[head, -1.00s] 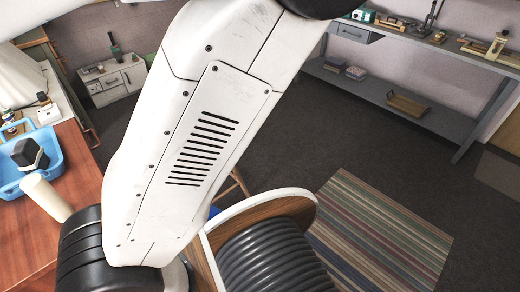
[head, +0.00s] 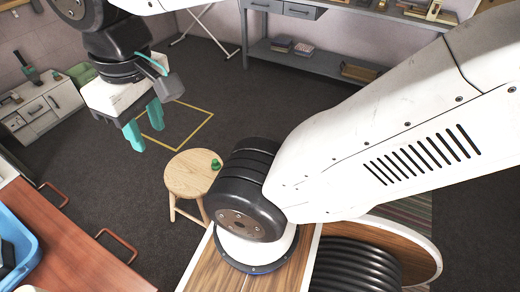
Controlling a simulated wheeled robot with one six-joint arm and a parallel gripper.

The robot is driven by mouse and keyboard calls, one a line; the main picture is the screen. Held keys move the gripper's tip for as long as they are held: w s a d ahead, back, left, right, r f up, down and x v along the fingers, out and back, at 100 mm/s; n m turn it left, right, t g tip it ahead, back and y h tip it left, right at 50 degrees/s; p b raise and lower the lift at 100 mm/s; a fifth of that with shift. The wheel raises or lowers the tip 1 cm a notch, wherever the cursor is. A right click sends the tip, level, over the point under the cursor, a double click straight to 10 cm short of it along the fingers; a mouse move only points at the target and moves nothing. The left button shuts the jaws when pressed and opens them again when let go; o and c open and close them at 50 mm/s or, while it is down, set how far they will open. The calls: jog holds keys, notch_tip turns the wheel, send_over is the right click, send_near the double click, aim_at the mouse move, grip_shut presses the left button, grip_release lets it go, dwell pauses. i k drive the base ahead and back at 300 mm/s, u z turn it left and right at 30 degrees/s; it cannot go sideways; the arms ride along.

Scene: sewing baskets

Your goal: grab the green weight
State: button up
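A small green weight (head: 215,164) stands on the right edge of a round wooden stool (head: 188,176) in the head view. My gripper (head: 148,138) is at the upper left, with two teal fingers pointing down. The fingers are apart with nothing between them, so it is open and empty. It is up and to the left of the weight in the picture, clear of it. One of my black arm joints is just right of the weight in the picture; the weight itself shows.
A red-brown table (head: 70,250) with a blue tray (head: 30,262) is at the lower left. A grey workbench (head: 345,48) stands along the back wall. A small white cabinet (head: 52,105) is at the far left. Dark floor around the stool is open, with a yellow square outline (head: 205,122).

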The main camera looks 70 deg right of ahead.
aim_at(216, 166)
jog(key=z, duration=1.2)
jog(key=i, duration=0.5)
jog(key=k, duration=0.5)
jog(key=u, duration=3.1)
jog(key=k, duration=1.25)
jog(key=z, duration=1.65)
